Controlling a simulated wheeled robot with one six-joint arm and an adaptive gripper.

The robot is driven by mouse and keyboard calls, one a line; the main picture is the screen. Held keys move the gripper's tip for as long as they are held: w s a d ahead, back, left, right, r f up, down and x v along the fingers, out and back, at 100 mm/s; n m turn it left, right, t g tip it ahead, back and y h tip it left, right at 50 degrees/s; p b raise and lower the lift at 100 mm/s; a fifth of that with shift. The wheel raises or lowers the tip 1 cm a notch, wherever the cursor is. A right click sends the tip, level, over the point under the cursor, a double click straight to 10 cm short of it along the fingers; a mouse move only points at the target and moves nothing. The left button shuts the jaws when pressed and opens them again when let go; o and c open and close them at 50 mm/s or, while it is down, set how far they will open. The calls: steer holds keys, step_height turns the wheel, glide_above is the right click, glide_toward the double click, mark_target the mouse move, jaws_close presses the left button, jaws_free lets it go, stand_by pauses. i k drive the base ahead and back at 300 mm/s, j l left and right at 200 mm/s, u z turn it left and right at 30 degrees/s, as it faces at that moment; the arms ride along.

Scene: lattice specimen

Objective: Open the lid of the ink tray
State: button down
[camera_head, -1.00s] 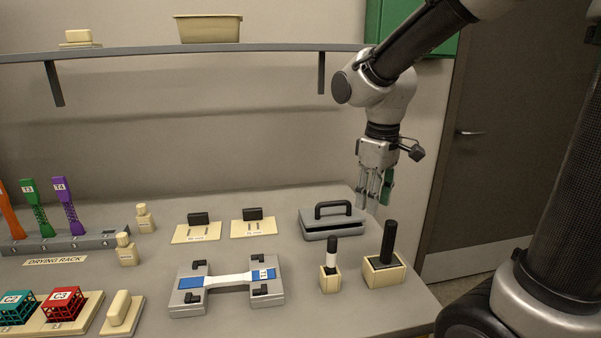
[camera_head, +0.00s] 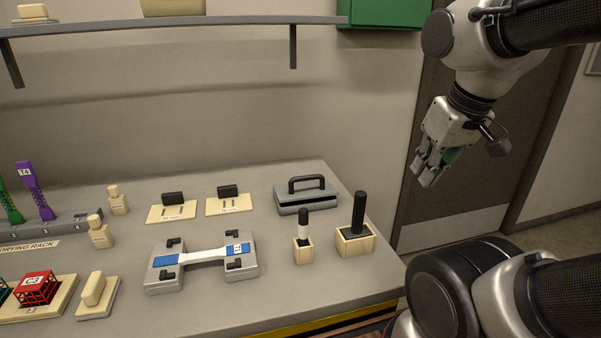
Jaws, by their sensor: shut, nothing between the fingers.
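The ink tray (camera_head: 296,209) is a low grey box near the right end of the bench. Its lid (camera_head: 325,196) carries a black arched handle (camera_head: 306,182). A dark gap shows between lid and tray along the front, so the lid seems to sit slightly raised; how far is hard to tell. My gripper (camera_head: 425,178) hangs to the right of the tray, past the bench's edge in the picture, pointing down and left. It is shut and empty, and apart from the tray and handle.
A stamp or roller in a wooden block (camera_head: 355,240) and a smaller one (camera_head: 303,248) stand in front of the tray. A grey fixture (camera_head: 162,280) holds a specimen to the left. The shelf (camera_head: 190,25) runs above the bench.

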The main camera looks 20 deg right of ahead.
mark_target(300, 188)
steer(key=l+u, duration=0.35)
steer(key=l, duration=0.35)
steer(key=k+l+u, duration=0.1)
steer(key=l+u, duration=0.25)
steer(key=l, duration=0.3)
